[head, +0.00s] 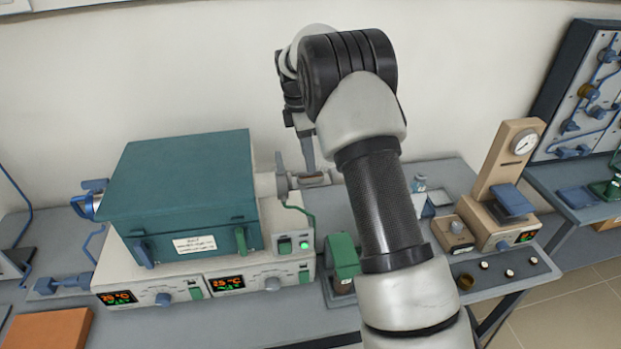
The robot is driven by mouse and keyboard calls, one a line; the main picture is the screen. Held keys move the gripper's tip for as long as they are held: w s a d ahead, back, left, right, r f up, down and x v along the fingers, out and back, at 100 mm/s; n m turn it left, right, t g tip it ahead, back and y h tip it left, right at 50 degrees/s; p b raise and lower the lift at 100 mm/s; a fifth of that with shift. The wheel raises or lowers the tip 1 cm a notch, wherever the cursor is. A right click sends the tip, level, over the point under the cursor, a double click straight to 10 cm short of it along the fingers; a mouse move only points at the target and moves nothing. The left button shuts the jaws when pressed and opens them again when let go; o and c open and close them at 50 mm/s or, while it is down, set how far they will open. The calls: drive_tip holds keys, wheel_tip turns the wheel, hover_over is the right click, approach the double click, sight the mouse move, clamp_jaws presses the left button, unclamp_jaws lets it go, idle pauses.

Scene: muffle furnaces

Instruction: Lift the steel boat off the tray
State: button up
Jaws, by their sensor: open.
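My gripper (297,170) points down behind the right side of the teal furnace, its fingers apart. A small steel-grey piece with a brownish inside (314,179), which looks like the steel boat, sits just below and right of the fingertips. I cannot make out a tray clearly under it. The furnace edge and my own arm hide part of this spot, and I cannot tell whether a finger touches the piece.
The teal furnace (185,190) stands on control units with lit displays at left. A green device (343,258) stands in front. A white wall is behind.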

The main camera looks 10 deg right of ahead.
drive_tip(key=shift+s+d+f+p, duration=0.15)
drive_tip(key=shift+f+p, duration=0.1)
drive_tip(key=shift+f, duration=1.1)
drive_tip(key=shift+s+d+f+p, duration=0.1)
drive_tip(key=shift+f+p, duration=0.15)
drive_tip(key=shift+f, duration=1.1)
drive_tip(key=c, duration=1.1)
